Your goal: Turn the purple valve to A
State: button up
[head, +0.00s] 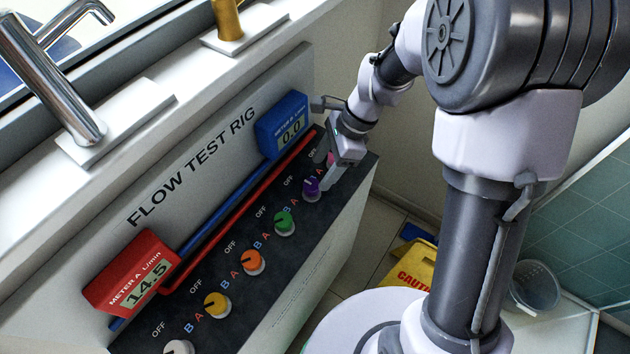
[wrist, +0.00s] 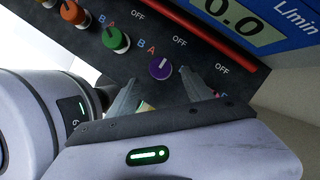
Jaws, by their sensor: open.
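The purple valve (head: 311,187) is a small round knob on a pale base, near the far right end of the black panel of the flow test rig. Labels OFF, B and A stand around it. In the wrist view the purple valve (wrist: 160,67) shows between the tips of my gripper (wrist: 158,82), a dark mark on its face; its exact setting is too small to read surely. My gripper (head: 326,178) is open and empty, close beside the purple valve in the head view. I cannot tell whether the fingers touch it.
A green valve (head: 284,223), an orange valve (head: 253,262) and a yellow valve (head: 217,305) line the panel to the left. A pink part shows behind my gripper. Red meter A (head: 133,281) reads 14.5; blue meter B (head: 283,124) reads 0.0.

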aim_at(313, 185)
jog(key=b+x, duration=0.1)
jog(key=x, duration=0.5)
jog(key=shift+b, duration=0.3)
grip_shut()
